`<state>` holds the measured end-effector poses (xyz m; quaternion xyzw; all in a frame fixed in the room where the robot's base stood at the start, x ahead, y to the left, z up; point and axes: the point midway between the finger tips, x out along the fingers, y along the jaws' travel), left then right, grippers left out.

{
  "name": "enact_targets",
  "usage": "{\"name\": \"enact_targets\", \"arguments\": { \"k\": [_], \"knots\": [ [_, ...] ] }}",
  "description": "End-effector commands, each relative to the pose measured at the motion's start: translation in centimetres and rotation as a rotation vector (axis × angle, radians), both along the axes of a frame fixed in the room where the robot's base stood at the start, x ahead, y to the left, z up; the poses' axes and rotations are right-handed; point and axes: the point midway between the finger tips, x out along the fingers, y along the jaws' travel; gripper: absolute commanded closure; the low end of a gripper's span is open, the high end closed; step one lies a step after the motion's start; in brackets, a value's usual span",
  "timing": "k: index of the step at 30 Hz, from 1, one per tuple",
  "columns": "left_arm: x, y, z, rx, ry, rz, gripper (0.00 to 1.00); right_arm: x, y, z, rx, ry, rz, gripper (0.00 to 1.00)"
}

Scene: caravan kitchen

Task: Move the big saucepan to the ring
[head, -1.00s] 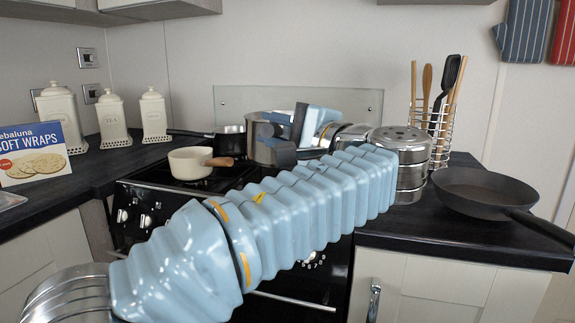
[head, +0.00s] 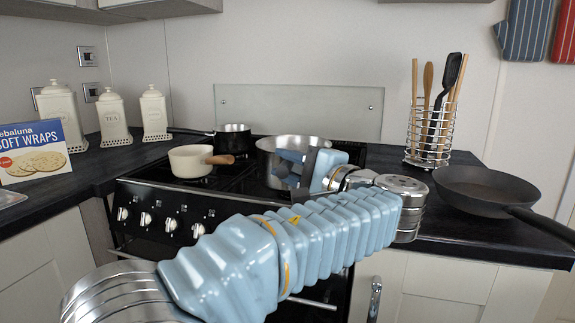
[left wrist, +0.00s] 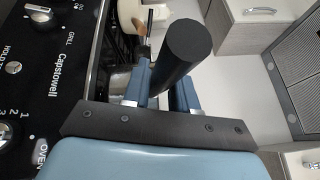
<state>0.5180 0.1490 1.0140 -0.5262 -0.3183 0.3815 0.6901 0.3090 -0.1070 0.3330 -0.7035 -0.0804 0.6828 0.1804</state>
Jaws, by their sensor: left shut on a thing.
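The big saucepan (head: 272,146) is the shiny steel pan over the right part of the hob (head: 240,178) in the head view. My left gripper (head: 288,165) reaches across from the front and covers part of its near right side. In the left wrist view, my left gripper (left wrist: 166,88) is shut on the saucepan's dark round handle (left wrist: 187,50). The pan looks upright. My gripper and arm hide its near base and the front right of the hob, so I cannot tell whether it rests there. My right gripper is out of view.
A cream pan (head: 188,163) with a wooden handle stands front left on the hob, and a black pan (head: 233,138) behind it. Right of the hob are steel stacked tins (head: 410,214), a utensil rack (head: 428,142) and a frying pan (head: 480,192).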

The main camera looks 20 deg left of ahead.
Motion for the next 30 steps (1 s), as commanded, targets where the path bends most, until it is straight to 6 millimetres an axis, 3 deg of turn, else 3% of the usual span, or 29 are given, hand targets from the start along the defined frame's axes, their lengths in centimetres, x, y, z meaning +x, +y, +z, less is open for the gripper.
{"name": "enact_targets", "arguments": {
  "k": [8, 9, 14, 22, 26, 30],
  "knots": [
    [0.0, 0.0, -0.8, 0.001, -0.005, 0.0, 1.0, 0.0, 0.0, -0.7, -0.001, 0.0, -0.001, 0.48],
    [0.0, 0.0, -0.9, 0.0, 0.0, 0.0, 0.7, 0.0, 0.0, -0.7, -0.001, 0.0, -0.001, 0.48],
    [0.0, 0.0, -0.8, 0.0, 0.0, 0.0, 0.48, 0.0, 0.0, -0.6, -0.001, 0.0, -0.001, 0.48],
    [0.0, 0.0, -0.7, 0.0, 0.0, 0.0, 0.48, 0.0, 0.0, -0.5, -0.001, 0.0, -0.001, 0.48],
    [0.0, 0.0, 0.8, -0.001, -0.001, 0.0, 0.48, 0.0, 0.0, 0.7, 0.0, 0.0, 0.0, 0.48],
    [-1.5, -2.7, -0.1, 0.002, -0.001, -0.004, 0.48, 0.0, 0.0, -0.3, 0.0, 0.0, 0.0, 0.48]
  ]
}}
